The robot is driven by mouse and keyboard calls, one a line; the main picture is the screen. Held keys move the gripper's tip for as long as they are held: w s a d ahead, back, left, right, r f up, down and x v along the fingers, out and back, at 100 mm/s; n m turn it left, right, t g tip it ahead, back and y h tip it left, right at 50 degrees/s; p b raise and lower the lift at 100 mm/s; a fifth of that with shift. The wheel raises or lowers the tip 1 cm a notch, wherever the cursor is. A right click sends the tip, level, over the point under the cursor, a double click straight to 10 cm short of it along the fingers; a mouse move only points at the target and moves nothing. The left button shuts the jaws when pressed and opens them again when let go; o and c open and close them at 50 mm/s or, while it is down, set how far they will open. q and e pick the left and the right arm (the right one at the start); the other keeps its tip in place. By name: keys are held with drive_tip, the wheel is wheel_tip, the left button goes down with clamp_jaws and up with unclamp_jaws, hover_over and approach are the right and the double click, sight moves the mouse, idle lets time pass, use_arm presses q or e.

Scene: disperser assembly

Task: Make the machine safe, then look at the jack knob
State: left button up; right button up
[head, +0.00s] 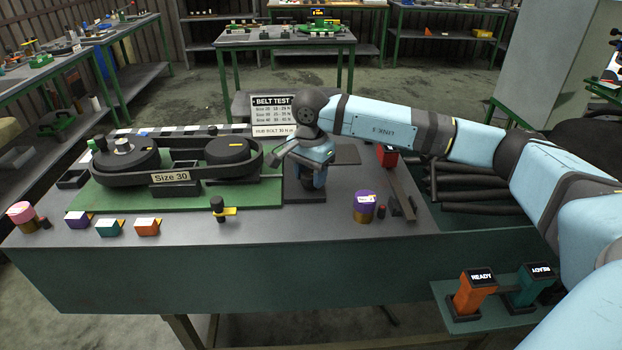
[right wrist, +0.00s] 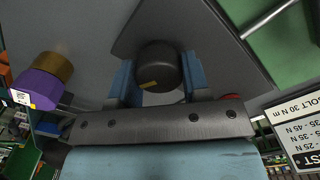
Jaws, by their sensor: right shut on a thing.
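The machine is a belt around two dark pulleys (head: 122,160) on a green plate (head: 250,192), with a "Size 30" label (head: 171,177). My right gripper (head: 306,182) points down over a dark plate at the machine's right end. In the right wrist view its two blue fingers are shut on a round dark knob (right wrist: 157,66) with a short yellow mark on it. In the head view the gripper mostly hides this knob. I cannot tell from any label whether it is the jack knob. Another black knob (head: 217,204) with a yellow pointer stands in front of the plate. My left gripper is out of view.
A "BELT TEST" sign (head: 273,115) stands behind the machine. A purple-and-brown cylinder (head: 365,207) and a red block (head: 387,156) are to the right. Small coloured blocks (head: 108,227) line the front left. Orange READY (head: 472,292) and green RELOY-like (head: 530,284) posts stand at lower right.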

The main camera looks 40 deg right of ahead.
sight(310, 173)
drive_tip(key=shift+n, duration=0.8)
drive_tip(key=shift+n+b, duration=0.5)
drive_tip(key=shift+n, duration=0.3)
drive_tip(key=o, duration=0.9)
drive_tip(key=shift+o, duration=0.2)
drive_tip(key=shift+r, duration=0.1)
wheel_tip(310, 173, up, 14)
drive_tip(key=shift+p, duration=0.45)
drive_tip(key=shift+f, duration=0.2)
